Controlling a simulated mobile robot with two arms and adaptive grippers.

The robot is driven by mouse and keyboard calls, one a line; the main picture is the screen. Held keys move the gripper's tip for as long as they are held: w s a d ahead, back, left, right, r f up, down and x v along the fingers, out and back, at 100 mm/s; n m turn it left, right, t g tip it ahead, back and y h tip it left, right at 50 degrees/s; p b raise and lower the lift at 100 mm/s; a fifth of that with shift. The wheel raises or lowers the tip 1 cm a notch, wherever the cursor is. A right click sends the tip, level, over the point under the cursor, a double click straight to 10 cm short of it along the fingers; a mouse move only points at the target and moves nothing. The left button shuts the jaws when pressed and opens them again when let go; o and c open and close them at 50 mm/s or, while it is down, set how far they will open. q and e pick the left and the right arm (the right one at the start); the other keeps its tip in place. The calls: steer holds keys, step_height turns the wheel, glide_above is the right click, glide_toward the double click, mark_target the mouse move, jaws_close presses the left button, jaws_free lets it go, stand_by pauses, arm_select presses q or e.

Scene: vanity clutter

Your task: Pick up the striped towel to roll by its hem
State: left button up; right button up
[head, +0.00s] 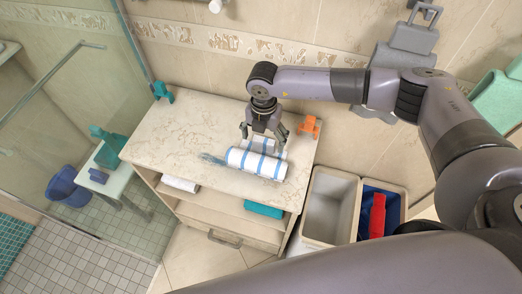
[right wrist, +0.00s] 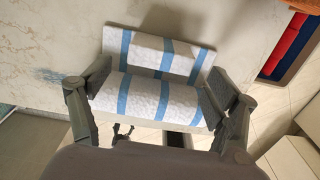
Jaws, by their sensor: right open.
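The striped towel (head: 257,164), white with blue bands, lies partly rolled near the front edge of the marble counter (head: 185,135). A flatter section shows behind the roll. In the right wrist view the towel (right wrist: 148,96) fills the middle, with the roll nearer and the flat section beyond. My right gripper (head: 265,132) is above the towel's back side, pointing down. In the right wrist view its open fingers (right wrist: 160,92) stand at either end of the towel. I cannot tell whether they touch it. My left gripper is not in view.
An orange object (head: 310,125) stands right of my right gripper, and a teal one (head: 162,92) at the counter's back left. A bluish patch (head: 212,159) lies left of the towel. A beige bin (head: 330,205) and a blue-lined bin (head: 392,203) stand right. The counter's left half is mostly clear.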

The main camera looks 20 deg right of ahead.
mark_target(263, 142)
steer(key=shift+w+f+p, duration=0.1)
steer(key=shift+f+p, duration=0.3)
steer(key=shift+f, duration=1.25)
steer(key=c, duration=1.4)
